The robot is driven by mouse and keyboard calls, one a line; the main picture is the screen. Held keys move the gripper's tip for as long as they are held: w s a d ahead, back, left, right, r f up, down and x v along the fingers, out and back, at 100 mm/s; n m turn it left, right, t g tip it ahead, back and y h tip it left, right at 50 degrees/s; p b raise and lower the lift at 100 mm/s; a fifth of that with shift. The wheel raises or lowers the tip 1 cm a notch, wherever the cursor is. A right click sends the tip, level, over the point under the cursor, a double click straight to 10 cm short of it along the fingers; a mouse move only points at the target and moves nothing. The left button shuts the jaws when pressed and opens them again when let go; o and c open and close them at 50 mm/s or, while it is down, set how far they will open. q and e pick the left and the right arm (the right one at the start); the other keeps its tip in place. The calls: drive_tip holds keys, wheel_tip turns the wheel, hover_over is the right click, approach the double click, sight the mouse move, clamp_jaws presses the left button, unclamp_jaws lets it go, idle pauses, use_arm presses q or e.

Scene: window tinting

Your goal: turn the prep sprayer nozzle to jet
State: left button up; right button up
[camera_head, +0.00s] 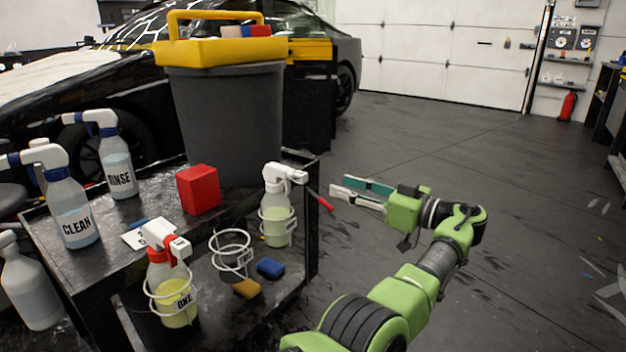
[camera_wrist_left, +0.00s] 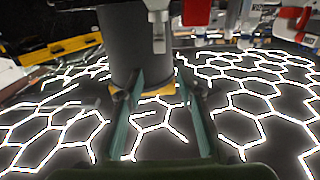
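Two sprayers with white and red heads sit in white wire rings on the cart's near side. The right one (camera_head: 277,212) holds pale green liquid, and its red trigger points right; its label is too small to read. The left one (camera_head: 174,291) holds yellow-green liquid. I cannot tell which is the prep sprayer or how either nozzle is set. My left gripper (camera_head: 360,191) is in the air right of the right sprayer, apart from it, fingers pointing left. In the left wrist view, the gripper (camera_wrist_left: 160,118) is open with nothing between its fingers. My right gripper is not in view.
The black cart (camera_head: 105,265) bears the RINSE bottle (camera_head: 118,172), CLEAN bottle (camera_head: 73,212) and a red cube (camera_head: 198,190). An empty wire ring (camera_head: 231,252) is between the two sprayers. A grey bin (camera_head: 228,120) stands behind. Open floor (camera_head: 460,150) lies to the right.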

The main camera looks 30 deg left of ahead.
sight(305, 175)
use_arm(q)
drive_tip(key=a, duration=0.4)
drive_tip(key=a+b, duration=0.1)
drive_tip(key=a, duration=0.3)
drive_tip(key=w+a, duration=0.1)
drive_tip(key=a, duration=0.3)
clamp_jaws()
